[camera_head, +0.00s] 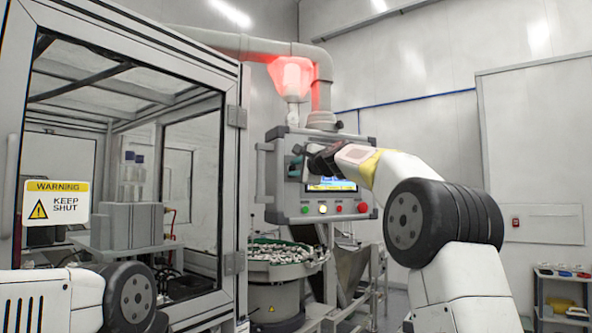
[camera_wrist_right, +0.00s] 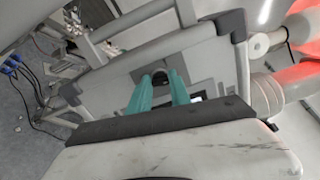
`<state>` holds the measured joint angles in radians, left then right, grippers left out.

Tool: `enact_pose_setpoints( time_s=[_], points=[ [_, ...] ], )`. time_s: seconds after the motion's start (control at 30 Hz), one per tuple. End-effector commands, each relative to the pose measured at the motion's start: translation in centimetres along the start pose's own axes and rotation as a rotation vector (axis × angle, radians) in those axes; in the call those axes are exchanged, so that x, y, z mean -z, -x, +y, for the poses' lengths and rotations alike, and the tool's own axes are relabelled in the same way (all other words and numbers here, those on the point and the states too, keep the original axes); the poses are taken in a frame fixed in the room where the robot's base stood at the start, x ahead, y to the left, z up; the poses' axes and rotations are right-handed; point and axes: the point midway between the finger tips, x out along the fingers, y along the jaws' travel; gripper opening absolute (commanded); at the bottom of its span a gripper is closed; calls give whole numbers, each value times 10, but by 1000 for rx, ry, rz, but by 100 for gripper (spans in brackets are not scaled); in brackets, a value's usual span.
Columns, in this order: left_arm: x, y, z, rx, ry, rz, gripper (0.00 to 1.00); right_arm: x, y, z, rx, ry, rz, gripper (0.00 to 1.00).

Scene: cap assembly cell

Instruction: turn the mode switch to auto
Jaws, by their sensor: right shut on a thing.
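The control panel (camera_head: 286,200) hangs from a grey pipe arm. My right gripper (camera_head: 296,166) reaches its upper left part, with its wrist in front of the panel. In the right wrist view, the teal fingers of my right gripper (camera_wrist_right: 160,88) point at the panel face and are shut on a small dark knob, the mode switch (camera_wrist_right: 160,76). In the head view the switch is hidden by the gripper, and its pointer setting cannot be read. Only a part of my left arm shows at lower left; its gripper is out of view.
The panel has a lit screen (camera_head: 331,185) and a row of coloured buttons (camera_head: 322,209) below. A red-glowing lamp (camera_head: 291,76) is above. A glazed enclosure (camera_head: 236,190) stands at left. A bowl feeder (camera_head: 275,272) with many small parts stands below the panel.

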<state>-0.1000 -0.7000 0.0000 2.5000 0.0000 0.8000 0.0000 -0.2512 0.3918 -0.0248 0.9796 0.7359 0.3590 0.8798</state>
Motion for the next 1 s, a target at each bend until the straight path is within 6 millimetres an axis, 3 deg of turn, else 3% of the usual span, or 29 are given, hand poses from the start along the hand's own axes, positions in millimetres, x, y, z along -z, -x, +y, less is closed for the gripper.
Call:
enact_pose_setpoints(
  time_s=[0.5,1.0],
  points=[
    [0,0,0,0,0,0,0,1,0,0,-2,-446,1,0],
    [0,0,0,0,0,0,0,0,-1,0,-3,-631,1,0]
  ],
)
